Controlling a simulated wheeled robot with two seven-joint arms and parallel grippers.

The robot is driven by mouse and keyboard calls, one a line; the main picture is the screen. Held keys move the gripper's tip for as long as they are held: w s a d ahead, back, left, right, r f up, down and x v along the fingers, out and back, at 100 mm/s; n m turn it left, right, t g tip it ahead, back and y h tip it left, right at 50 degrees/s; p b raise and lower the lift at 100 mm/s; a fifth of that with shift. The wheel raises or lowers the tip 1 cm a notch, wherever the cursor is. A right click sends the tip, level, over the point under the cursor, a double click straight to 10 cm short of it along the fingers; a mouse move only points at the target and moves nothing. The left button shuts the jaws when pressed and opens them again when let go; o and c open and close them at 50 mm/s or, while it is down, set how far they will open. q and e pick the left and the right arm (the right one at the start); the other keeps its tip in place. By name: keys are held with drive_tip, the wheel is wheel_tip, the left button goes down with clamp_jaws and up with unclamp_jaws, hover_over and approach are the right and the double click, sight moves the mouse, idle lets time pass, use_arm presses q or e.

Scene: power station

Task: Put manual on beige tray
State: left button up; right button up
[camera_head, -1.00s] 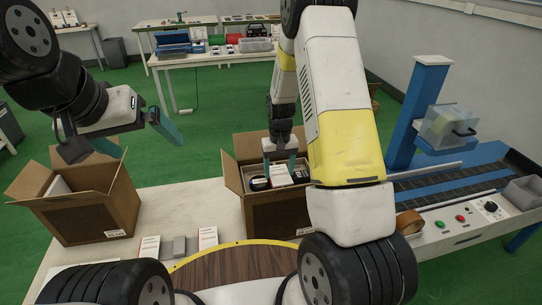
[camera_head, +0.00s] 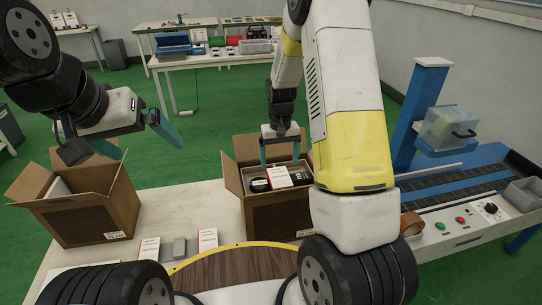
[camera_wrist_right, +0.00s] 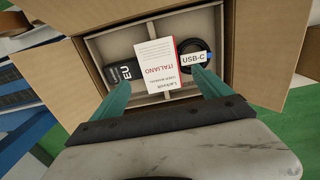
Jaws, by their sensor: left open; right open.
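The manual (camera_wrist_right: 157,68), a white booklet with a red edge marked ITALIANO, lies across the middle of the beige tray (camera_wrist_right: 101,47). The tray is a divided insert inside an open cardboard box. In the head view the manual (camera_head: 279,178) shows in the right-hand box. My right gripper (camera_head: 281,162) is open above the manual, its fingers (camera_wrist_right: 160,82) apart on either side of it in the wrist view and not gripping it. My left gripper (camera_head: 120,138) is open and empty above the left box.
An EU charger (camera_wrist_right: 124,71) and a USB-C cable (camera_wrist_right: 193,56) lie in the tray beside the manual. Another open box (camera_head: 84,215) is at left. A tape roll (camera_head: 411,225) is at right.

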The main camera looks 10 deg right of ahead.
drive_tip(key=s+r+t, duration=0.1)
drive_tip(key=s+r, duration=0.2)
drive_tip(key=r, duration=1)
drive_tip(key=s+a+r+t+y, duration=0.1)
drive_tip(key=s+r+t, duration=0.1)
drive_tip(key=s+r, duration=0.5)
drive_tip(key=s+a+r+t+y, duration=0.1)
drive_tip(key=s+r+t, duration=0.2)
drive_tip(key=s, duration=1.1)
wheel_tip(320, 180, up, 4)
drive_tip(key=shift+s+a+f, duration=0.1)
drive_tip(key=shift+s+a, duration=0.05)
